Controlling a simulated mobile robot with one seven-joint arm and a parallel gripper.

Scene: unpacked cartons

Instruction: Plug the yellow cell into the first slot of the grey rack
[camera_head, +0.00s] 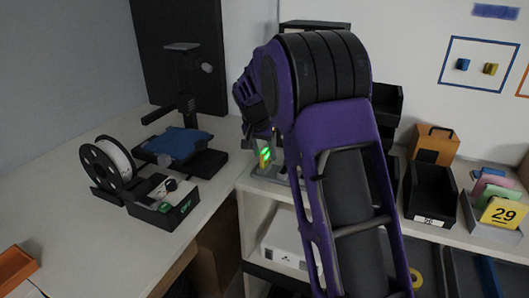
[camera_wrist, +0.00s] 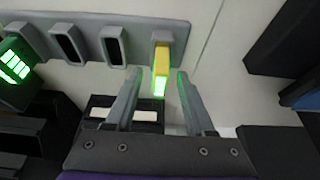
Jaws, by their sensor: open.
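The grey rack (camera_wrist: 90,28) runs along the top of the wrist view with a row of dark slots. The yellow cell (camera_wrist: 161,60) sits with its upper end in the rightmost slot holder in that view, and its lower end glows green. Its depth in the slot is hidden. My gripper (camera_wrist: 157,78) is open, with one finger on each side of the cell and visible gaps between. In the head view the yellow cell (camera_head: 265,160) shows small beside my arm, and the rack (camera_head: 268,178) is mostly hidden by it.
In the head view, a printer-like machine (camera_head: 180,140) and a white spool (camera_head: 112,160) stand left. A black bin (camera_head: 430,190) and a grey tray (camera_head: 490,222) stand right.

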